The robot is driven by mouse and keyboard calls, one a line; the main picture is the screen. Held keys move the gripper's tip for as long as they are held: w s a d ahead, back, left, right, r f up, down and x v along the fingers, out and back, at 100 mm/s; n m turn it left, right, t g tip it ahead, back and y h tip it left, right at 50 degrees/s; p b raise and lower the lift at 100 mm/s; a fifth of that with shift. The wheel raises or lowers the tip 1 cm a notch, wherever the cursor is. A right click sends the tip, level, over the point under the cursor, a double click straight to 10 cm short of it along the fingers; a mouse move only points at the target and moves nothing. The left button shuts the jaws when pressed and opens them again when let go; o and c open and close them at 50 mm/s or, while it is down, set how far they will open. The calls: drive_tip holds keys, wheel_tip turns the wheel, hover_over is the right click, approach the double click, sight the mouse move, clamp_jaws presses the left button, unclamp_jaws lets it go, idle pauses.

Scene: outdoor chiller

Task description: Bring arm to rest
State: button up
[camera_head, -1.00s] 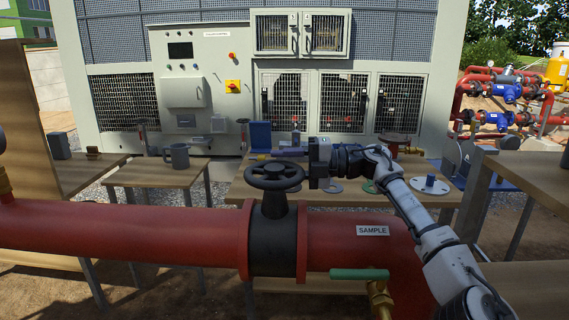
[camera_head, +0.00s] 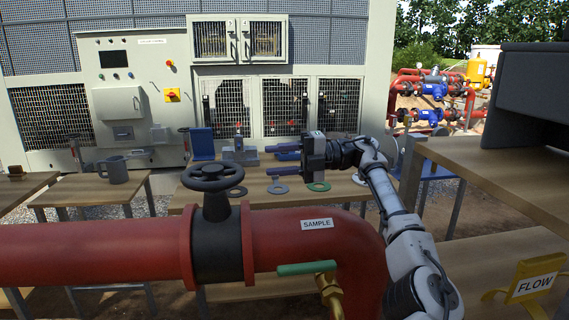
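My gripper (camera_head: 272,160) is at the end of my white and black arm, which rises from the bottom right. It points left, above the wooden table (camera_head: 350,190) behind the red pipe. Its two fingers are apart, one above the other, and nothing shows between them. The gripper body is dark and blocky.
A red pipe (camera_head: 90,240) with a black handwheel valve (camera_head: 212,190) and a green-handled tap (camera_head: 305,268) crosses the front. Flat rings, including a green ring (camera_head: 318,187), lie on the table. A yellow FLOW sign (camera_head: 535,278) and a wooden shelf (camera_head: 490,165) are at the right.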

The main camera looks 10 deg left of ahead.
drive_tip(key=shift+v, duration=0.8)
